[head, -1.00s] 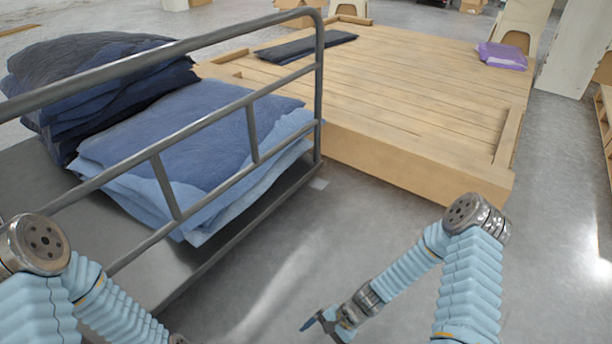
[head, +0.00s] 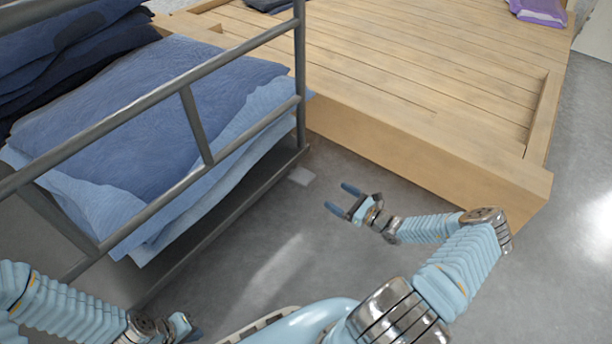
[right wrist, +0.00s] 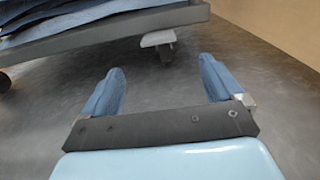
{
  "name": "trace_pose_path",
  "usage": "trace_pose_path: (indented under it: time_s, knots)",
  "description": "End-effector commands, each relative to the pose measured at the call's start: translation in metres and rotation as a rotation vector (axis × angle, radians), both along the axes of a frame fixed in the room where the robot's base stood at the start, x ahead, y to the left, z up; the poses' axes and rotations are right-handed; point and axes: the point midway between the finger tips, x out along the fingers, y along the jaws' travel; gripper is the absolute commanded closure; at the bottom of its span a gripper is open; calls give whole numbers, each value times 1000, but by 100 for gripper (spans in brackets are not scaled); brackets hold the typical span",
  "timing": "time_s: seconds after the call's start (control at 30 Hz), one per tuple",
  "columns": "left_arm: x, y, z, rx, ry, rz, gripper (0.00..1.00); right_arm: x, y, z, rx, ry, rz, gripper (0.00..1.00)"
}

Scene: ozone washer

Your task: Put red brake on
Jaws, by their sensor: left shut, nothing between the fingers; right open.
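My right gripper (head: 342,198) is open and empty, low over the floor to the right of the cart's near corner. In the right wrist view its two blue fingers (right wrist: 161,70) point toward the cart's lower edge. A pale grey pedal-like piece (right wrist: 157,39) sticks out below that edge, beyond and between the fingers, apart from them. No red part shows, so I cannot tell whether this piece is the brake. My left gripper (head: 190,328) is shut and empty at the bottom left.
The grey metal cart (head: 205,75) has rails and carries stacked blue cloths (head: 150,110). A dark wheel (right wrist: 4,80) shows under it. A low wooden platform (head: 420,150) stands behind and right of my right gripper. Grey floor (head: 270,260) lies open between the cart and my right arm.

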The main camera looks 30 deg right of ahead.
Motion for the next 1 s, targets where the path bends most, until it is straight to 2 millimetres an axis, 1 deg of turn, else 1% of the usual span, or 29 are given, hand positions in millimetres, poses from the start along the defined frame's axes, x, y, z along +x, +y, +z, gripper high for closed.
trace_pose_path:
  time_s: [0.17, 0.3, 0.4, 0.5, 0.6, 0.7, 1.0]
  knots:
    - [0, 0, -6, -1, 1, 0, 100, 34, 16, -1, 0, -3, 7, 6]
    - [0, -1, -11, -2, 1, 0, 100, 65, 29, -2, -2, -1, 7, 6]
    - [0, -1, -14, -2, 0, 0, 100, 84, 37, -2, -1, 0, 7, 6]
    - [0, -1, -17, -2, -1, 0, 100, 100, 44, -2, -2, 0, 7, 6]
    - [1, -1, -18, -1, -1, 0, 100, 111, 48, -1, -1, 1, 6, 6]
    - [1, -1, -19, -1, -2, 1, 100, 116, 50, -1, -1, 2, 6, 6]
    - [1, 0, -19, -1, -2, 1, 100, 118, 51, 0, -2, 2, 5, 6]
